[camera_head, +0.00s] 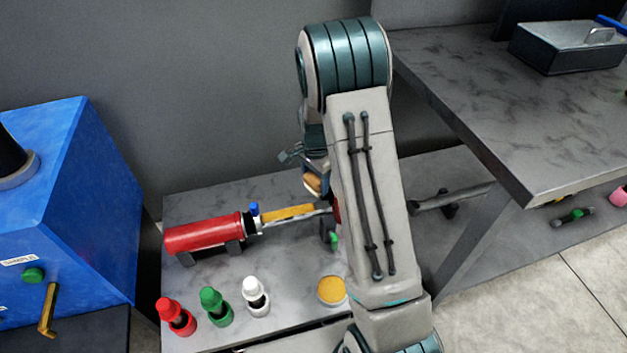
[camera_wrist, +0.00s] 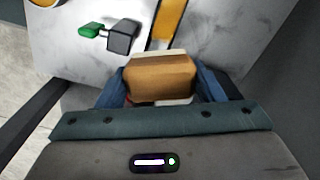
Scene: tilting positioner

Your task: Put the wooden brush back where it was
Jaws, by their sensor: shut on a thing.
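The wooden brush (camera_wrist: 160,76) is a brown block with a pale edge, held between the blue fingers of my gripper (camera_wrist: 160,92) in the wrist view. In the head view the brush (camera_head: 312,181) shows as a small brown piece beside my arm, above the low grey bench (camera_head: 215,205). My gripper (camera_head: 314,187) is shut on it there, partly hidden by my arm. The brush appears held above the bench, near a yellow strip (camera_head: 286,213); the exact gap cannot be told. Its original place is not identifiable.
A red cylinder (camera_head: 203,234) lies on supports at the bench's left. Red (camera_head: 175,315), green (camera_head: 214,305) and white (camera_head: 255,295) bottles and a yellow round dish (camera_head: 331,290) stand in front. A blue box (camera_head: 90,190) is left; a higher table (camera_head: 500,110) is right.

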